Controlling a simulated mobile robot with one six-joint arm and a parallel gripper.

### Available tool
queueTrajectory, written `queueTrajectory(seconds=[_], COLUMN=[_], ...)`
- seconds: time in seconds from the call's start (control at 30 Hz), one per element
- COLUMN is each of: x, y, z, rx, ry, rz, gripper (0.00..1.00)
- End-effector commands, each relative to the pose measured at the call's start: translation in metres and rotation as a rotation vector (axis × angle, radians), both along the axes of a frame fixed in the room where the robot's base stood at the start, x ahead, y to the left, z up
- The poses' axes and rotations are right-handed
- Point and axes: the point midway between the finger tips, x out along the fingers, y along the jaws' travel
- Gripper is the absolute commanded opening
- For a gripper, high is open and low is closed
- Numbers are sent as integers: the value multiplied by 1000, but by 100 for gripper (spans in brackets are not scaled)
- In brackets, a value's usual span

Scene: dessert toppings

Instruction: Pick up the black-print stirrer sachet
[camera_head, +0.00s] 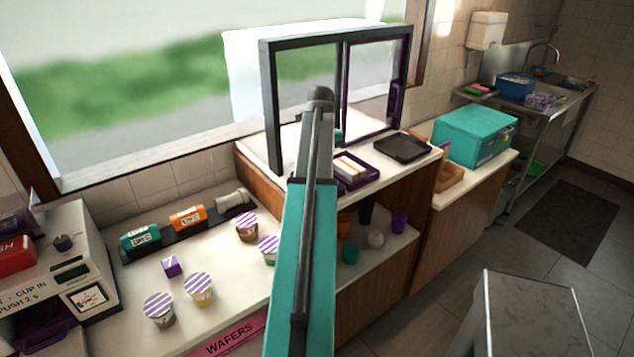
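A purple tray (364,183) sits on the raised counter below the serving window, just right of my arm. It holds slim white and orange packets (350,166) lying side by side; these may be stirrer sachets. Their print is too small to read, so I cannot tell which one, if any, has black print. My teal arm rises through the middle of the view and covers the left part of the tray area. My gripper does not show; it is out of sight behind the arm's far end.
A dark flat tray (402,149) lies right of the purple tray. The window frame (270,110) stands behind. Several striped-lid cups (199,288) and a small purple cube (171,266) stand on the lower left counter. A teal box (474,136) is farther right.

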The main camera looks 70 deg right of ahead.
Motion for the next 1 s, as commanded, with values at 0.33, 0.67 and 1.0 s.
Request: queueTrajectory(seconds=[0.33,0.67,1.0], x=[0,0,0], y=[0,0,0], z=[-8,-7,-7], rx=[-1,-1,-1], ry=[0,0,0], rz=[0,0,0], gripper=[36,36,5])
